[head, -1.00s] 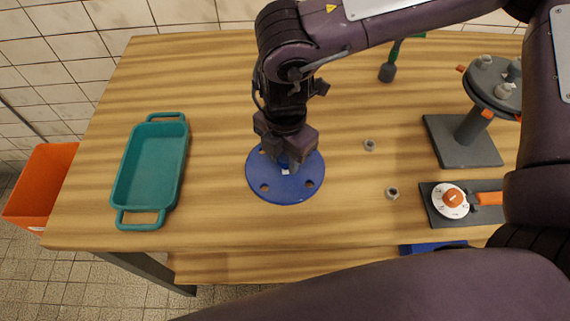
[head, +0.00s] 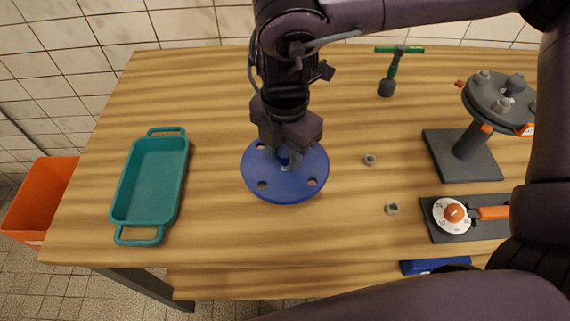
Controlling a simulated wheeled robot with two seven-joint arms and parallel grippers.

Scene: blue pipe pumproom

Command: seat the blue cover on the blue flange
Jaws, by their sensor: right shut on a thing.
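The blue cover (head: 262,186) is a round disc with several holes and a central knob. My right gripper (head: 286,158) is above its centre, shut on the knob, which its fingers partly hide. The disc is roughly level and seems held a little above the table. I see no clearly blue flange. A dark grey round flange plate (head: 490,97) with upright studs and orange tabs stands on a grey pedestal at the right, apart from the cover. My left gripper is not in view.
A teal tray (head: 152,182) lies left on the wooden table. Two loose nuts (head: 369,160) (head: 391,209) lie right of the cover. A green-handled tool (head: 393,70) is at the back. A dial with an orange handle (head: 453,214) is front right. An orange bin (head: 38,200) stands left, off the table.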

